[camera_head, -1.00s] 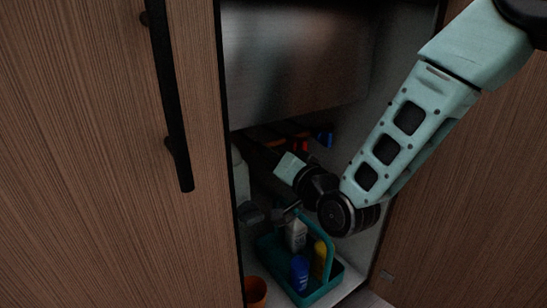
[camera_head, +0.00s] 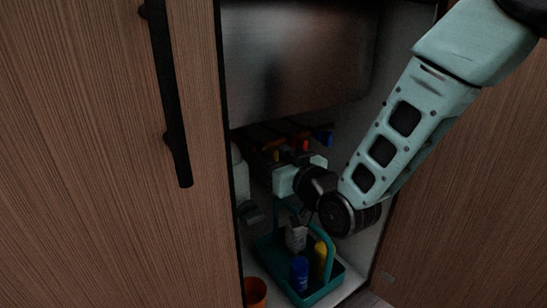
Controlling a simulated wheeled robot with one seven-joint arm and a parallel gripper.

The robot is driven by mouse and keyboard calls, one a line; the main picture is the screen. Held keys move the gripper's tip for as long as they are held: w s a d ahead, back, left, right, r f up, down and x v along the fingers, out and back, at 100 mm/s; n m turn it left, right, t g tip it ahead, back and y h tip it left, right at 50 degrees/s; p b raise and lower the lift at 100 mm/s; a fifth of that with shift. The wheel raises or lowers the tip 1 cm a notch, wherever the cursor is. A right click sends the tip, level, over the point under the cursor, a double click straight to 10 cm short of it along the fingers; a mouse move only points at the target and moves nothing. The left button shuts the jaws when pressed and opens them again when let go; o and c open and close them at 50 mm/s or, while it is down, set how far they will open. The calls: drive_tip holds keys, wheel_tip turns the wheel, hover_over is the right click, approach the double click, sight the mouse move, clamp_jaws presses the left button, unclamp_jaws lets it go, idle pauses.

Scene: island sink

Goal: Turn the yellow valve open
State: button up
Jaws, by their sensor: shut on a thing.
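A small yellow valve (camera_head: 277,154) shows low under the sink, in the dark back of the cabinet. A red valve (camera_head: 305,146) and a blue valve (camera_head: 329,138) are to its right. My gripper (camera_head: 266,156) reaches into the cabinet from the right, and its dark end is at the yellow valve. The gripper is shut on it, though the fingertips are dark and small and the exact contact is hard to see. How far the valve is turned cannot be told.
A teal caddy (camera_head: 266,252) with several bottles stands on the cabinet floor below my wrist. An orange cup (camera_head: 256,291) is at its left. The steel sink basin (camera_head: 295,60) hangs above. Wooden doors (camera_head: 100,170) stand on both sides.

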drive_tip(key=shift+f, duration=0.1)
idle(0.3)
drive_tip(key=o, duration=0.6)
drive_tip(key=shift+o, duration=0.2)
drive_tip(key=shift+s, duration=0.1)
